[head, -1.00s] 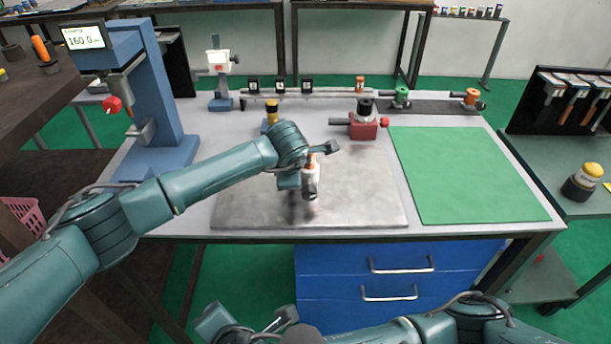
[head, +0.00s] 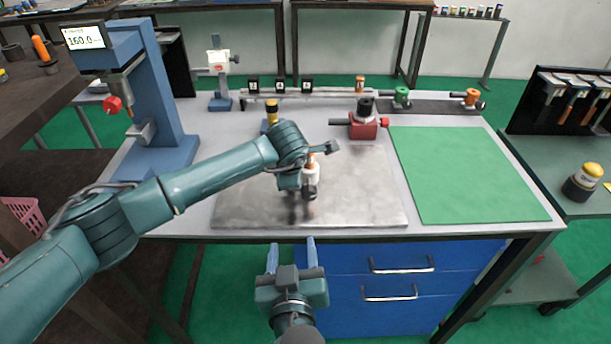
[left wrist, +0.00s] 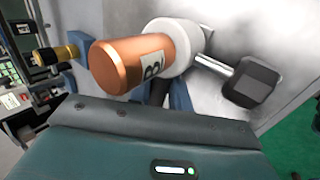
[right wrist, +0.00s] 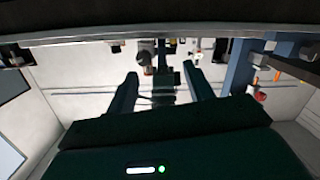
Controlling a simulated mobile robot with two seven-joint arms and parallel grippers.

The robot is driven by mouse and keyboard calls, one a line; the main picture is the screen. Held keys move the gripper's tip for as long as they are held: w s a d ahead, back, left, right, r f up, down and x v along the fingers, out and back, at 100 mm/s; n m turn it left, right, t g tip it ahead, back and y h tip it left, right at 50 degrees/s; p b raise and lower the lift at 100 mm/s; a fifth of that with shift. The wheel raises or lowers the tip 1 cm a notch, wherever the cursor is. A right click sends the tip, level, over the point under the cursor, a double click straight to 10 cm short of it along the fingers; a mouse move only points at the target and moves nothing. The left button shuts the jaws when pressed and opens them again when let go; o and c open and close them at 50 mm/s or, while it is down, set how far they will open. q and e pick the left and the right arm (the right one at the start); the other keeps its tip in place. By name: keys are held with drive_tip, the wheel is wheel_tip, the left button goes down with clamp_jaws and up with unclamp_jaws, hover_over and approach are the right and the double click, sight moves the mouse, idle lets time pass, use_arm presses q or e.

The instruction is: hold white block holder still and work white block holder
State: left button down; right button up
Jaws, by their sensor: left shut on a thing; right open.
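The white block holder (head: 312,176) stands on the grey metal plate, partly hidden behind my left gripper. In the left wrist view it is a white round body (left wrist: 180,50) with an orange cylinder (left wrist: 122,62) marked "B" on it and a side arm ending in a dark knob (left wrist: 255,84). My left gripper (head: 300,184) is shut on the holder; its fingertips are mostly hidden. My right gripper (head: 291,248) is open and empty in front of the table's front edge, its fingers pointing toward the table. It also shows in the right wrist view (right wrist: 163,88).
The metal plate (head: 365,200) has free room right of the holder. A green mat (head: 465,175) lies on the right. A red block holder (head: 365,128) stands behind the plate. A blue press (head: 160,110) with a display stands at left. Blue drawers (head: 400,275) are below.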

sight(310, 197)
drive_tip(key=w+d+m, duration=0.1)
drive_tip(key=w, duration=0.3)
drive_tip(key=w+d+m+t, duration=0.1)
drive_tip(key=w, duration=0.3)
drive_tip(key=w+d+r+m+h, duration=0.1)
drive_tip(key=w+m, duration=0.1)
drive_tip(key=w, duration=0.2)
drive_tip(key=shift+w+d+t, duration=0.1)
drive_tip(key=shift+t, duration=0.2)
drive_tip(key=shift+c, duration=0.3)
drive_tip(key=c, duration=0.9)
drive_tip(key=n, duration=0.4)
drive_tip(key=shift+f, duration=0.1)
use_arm(q)
drive_tip(key=shift+a, duration=0.1)
use_arm(e)
drive_tip(key=n, duration=0.4)
drive_tip(key=o, duration=1)
drive_tip(key=shift+n, duration=0.3)
drive_tip(key=shift+c, duration=0.2)
